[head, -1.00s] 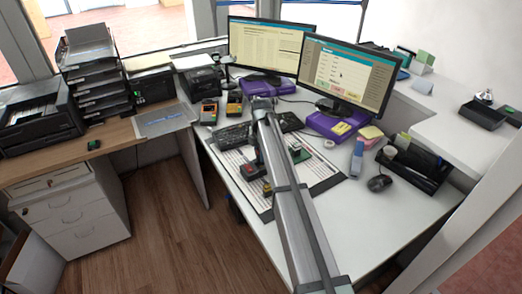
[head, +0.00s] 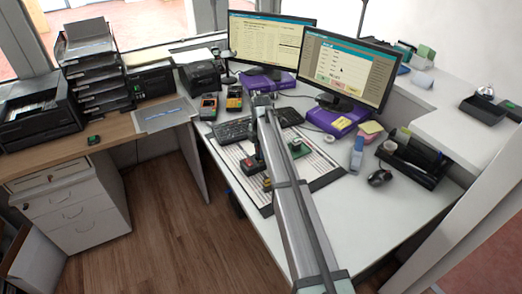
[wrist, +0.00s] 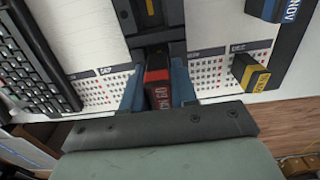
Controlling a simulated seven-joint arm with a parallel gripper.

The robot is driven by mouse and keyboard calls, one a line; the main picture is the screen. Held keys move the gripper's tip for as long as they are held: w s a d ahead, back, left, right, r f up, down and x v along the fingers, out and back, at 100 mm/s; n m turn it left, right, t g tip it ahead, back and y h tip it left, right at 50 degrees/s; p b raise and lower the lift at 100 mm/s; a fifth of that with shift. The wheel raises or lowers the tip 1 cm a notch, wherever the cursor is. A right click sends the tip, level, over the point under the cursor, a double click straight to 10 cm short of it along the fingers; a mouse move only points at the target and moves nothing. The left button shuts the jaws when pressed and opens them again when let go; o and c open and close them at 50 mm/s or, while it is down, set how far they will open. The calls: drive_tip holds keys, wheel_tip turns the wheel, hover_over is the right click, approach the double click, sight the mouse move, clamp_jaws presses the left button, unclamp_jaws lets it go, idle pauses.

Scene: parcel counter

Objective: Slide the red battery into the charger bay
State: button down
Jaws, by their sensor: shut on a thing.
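The red battery (wrist: 158,88) is between the blue-grey fingers of my gripper (wrist: 159,88) in the wrist view, and the gripper is shut on it.
A yellow-labelled block (wrist: 250,76) and a blue-labelled block (wrist: 280,8) stand right of the fingers in the wrist view. The keyboard (wrist: 35,65) lies left. A green item (head: 299,150) sits right of my arm on the calendar mat (head: 325,172).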

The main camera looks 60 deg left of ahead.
drive_tip(key=shift+f, duration=0.8)
idle(0.4)
drive_tip(key=c, duration=0.8)
unclamp_jaws()
drive_tip(key=shift+r, duration=0.1)
wheel_tip(320, 180, up, 14)
drive_tip(key=shift+f, duration=0.2)
